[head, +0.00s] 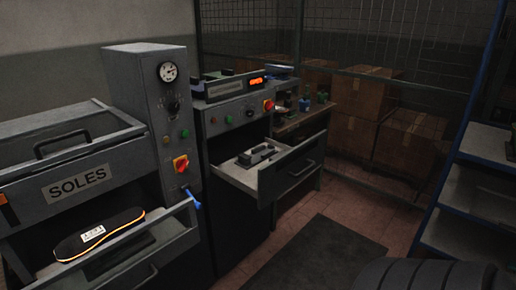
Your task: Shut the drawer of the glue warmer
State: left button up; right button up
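A grey cabinet (233,128) with dials, buttons and an orange lit display (256,81) stands in the middle; I take it to be the glue warmer, though no label on it is readable. Its drawer (293,172) is pulled out toward the right front, with a dark bar handle (301,169) on its front panel. A small grey metal block-like item (256,154) lies in the drawer. Neither of my grippers is in view.
A dark mat (315,252) lies before the drawer. Cardboard boxes (410,140) stand behind mesh; blue-framed shelves (470,195) stand right.

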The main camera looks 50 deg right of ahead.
aim_at(266, 172)
jog(key=z, duration=1.75)
